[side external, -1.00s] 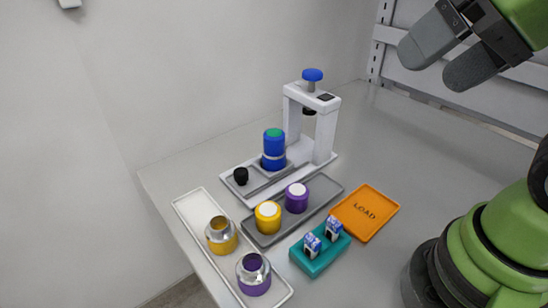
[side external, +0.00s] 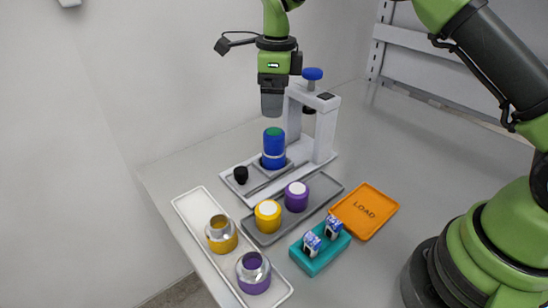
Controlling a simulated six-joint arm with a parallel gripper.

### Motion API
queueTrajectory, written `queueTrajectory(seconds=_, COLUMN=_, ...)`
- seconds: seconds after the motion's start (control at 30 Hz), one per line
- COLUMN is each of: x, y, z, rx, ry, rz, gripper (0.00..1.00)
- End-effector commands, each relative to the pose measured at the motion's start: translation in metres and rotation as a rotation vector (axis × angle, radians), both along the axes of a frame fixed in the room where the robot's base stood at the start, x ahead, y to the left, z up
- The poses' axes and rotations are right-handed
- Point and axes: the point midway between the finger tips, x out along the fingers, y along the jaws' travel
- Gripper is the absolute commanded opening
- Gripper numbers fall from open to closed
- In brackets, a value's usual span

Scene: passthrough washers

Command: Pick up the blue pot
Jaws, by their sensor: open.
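The blue pot (side external: 273,151) has a green top and a pale band low on its body. It stands upright in a small grey holder on the base of the white press stand (side external: 325,135). My gripper (side external: 272,108) points down just above the pot, with its fingertips a little over the green top in the picture. The fingers overlap in this view, so the gap between them is hidden. Nothing shows between them, and the pot still rests in its holder.
The press post with its blue knob (side external: 312,74) rises close right of my gripper. A black knob (side external: 241,175) is left of the pot. In front are yellow (side external: 268,214) and purple (side external: 296,197) pots, a white tray (side external: 190,205), a teal block (side external: 318,262) and an orange LOAD tray (side external: 377,200).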

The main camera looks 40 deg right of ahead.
Motion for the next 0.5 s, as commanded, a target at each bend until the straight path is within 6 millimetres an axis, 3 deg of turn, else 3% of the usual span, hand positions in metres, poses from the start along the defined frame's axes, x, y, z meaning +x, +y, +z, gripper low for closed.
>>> queueTrajectory(seconds=0.17, x=0.006, y=0.001, z=-0.025, rx=-0.010, ry=0.033, rz=-0.113, gripper=0.85)
queueTrajectory(seconds=0.5, x=0.006, y=0.000, z=-0.069, rx=-0.011, ry=0.035, rz=-0.122, gripper=0.85)
